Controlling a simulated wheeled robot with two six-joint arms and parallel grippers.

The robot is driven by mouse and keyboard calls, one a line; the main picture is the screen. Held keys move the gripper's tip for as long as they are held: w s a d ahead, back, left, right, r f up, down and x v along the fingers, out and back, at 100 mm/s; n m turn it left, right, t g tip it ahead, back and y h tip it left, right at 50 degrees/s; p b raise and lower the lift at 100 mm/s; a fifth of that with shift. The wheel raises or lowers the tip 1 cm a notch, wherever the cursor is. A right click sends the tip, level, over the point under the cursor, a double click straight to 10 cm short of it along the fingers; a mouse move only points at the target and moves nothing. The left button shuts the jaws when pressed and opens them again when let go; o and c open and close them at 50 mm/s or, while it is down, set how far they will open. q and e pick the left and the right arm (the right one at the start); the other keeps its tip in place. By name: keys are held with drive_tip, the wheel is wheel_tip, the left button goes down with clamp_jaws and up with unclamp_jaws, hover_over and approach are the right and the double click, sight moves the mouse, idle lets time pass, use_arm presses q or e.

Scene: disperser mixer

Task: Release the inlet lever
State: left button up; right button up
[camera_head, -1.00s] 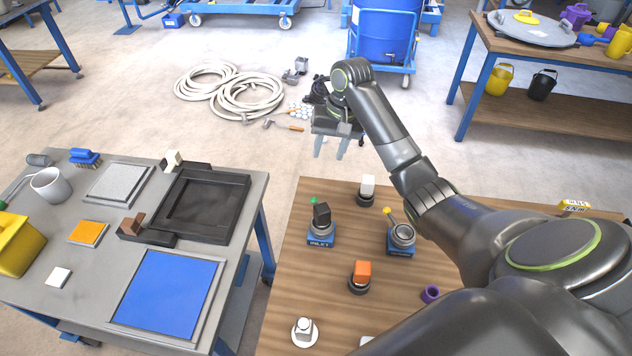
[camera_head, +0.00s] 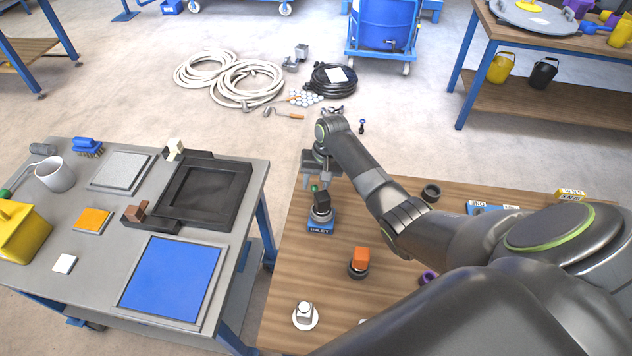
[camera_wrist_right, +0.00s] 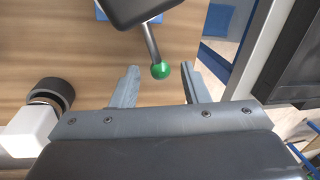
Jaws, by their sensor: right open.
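The inlet lever is a thin metal rod (camera_wrist_right: 151,42) with a green ball (camera_head: 314,188) at its end. It rises from a dark fixture (camera_head: 322,212) on a blue base labelled INLET (camera_head: 320,227), on the wooden table. In the right wrist view the green ball (camera_wrist_right: 161,70) lies between the two grey fingers, with a gap to each. My right gripper (camera_head: 317,182) is open over the lever. In the head view its fingers are partly hidden by my own arm. My left gripper is not in view.
An orange-topped knob (camera_head: 361,259) and a white knob (camera_head: 304,314) stand nearer on the wooden table (camera_head: 283,290). In the wrist view, a white block (camera_wrist_right: 30,132) with a black ring is left of the fingers. The grey bench (camera_head: 85,280) stands to the left.

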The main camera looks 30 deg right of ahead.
drive_tip(key=shift+f, duration=0.15)
clamp_jaws()
idle(0.4)
drive_tip(key=shift+w+a+r+n+p, duration=0.1)
drive_tip(key=shift+a+r+n+p, duration=0.1)
drive_tip(key=shift+a+n+p, duration=0.35)
drive_tip(key=shift+w+a+f+n+p, duration=0.1)
drive_tip(key=shift+f+n+p, duration=0.1)
drive_tip(key=shift+n+p, duration=0.15)
unclamp_jaws()
